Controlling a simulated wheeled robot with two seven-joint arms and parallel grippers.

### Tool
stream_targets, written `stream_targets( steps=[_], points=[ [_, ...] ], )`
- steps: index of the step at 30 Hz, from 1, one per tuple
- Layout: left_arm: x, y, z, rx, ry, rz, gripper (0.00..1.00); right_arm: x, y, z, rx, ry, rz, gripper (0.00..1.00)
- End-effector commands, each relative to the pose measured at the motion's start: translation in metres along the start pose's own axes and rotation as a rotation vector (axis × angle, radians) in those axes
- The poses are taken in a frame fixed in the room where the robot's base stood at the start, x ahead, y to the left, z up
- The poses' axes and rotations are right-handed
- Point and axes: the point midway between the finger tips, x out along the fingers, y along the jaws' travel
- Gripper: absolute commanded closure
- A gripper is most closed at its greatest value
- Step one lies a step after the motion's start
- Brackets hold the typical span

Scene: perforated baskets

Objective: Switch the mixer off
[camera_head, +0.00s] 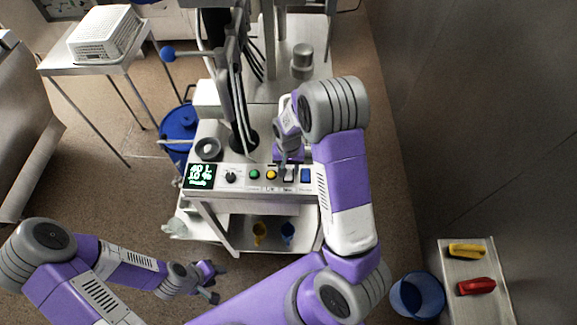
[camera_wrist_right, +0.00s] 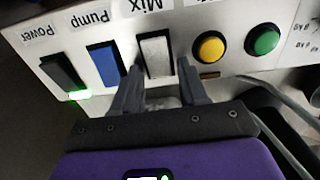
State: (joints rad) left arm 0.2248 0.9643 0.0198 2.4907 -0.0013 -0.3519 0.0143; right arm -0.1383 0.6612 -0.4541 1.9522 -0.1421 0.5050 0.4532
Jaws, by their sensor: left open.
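The control panel (camera_head: 243,180) is on the front of a wheeled cart. In the right wrist view, the white rocker switch labelled Mix (camera_wrist_right: 157,56) sits between the blue Pump switch (camera_wrist_right: 105,63) and a yellow button (camera_wrist_right: 209,47). My right gripper (camera_wrist_right: 161,70) is pointed at the Mix switch, its fingers apart on either side of its lower part. I cannot tell whether they touch it. In the head view, the right gripper (camera_head: 289,160) is above the panel's right part. My left gripper (camera_head: 214,282) is open and empty, low in front of the cart.
The panel also has a green button (camera_head: 254,174), a knob (camera_head: 231,177) and a lit display (camera_head: 200,176). The dark Power switch (camera_wrist_right: 61,71) has a green light beside it. A blue drum (camera_head: 179,125) stands left of the cart. A side table (camera_head: 478,308) is at right.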

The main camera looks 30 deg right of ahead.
Motion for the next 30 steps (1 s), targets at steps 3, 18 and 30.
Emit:
stream_targets(
  steps=[3, 18, 30],
  points=[
    [0.000, 0.000, 0.000, 0.000, 0.000, 0.000, 0.57, 0.000, 0.000, 0.000, 0.000, 0.000, 0.000, 0.76],
    [0.009, -0.003, 0.000, 0.000, 0.000, 0.000, 0.57, 0.000, -0.001, 0.005, -0.006, 0.113, 0.003, 1.00],
    [0.015, -0.005, -0.001, 0.000, 0.000, 0.000, 0.57, -0.003, 0.000, 0.009, -0.002, 0.286, 0.001, 1.00]
  ],
)
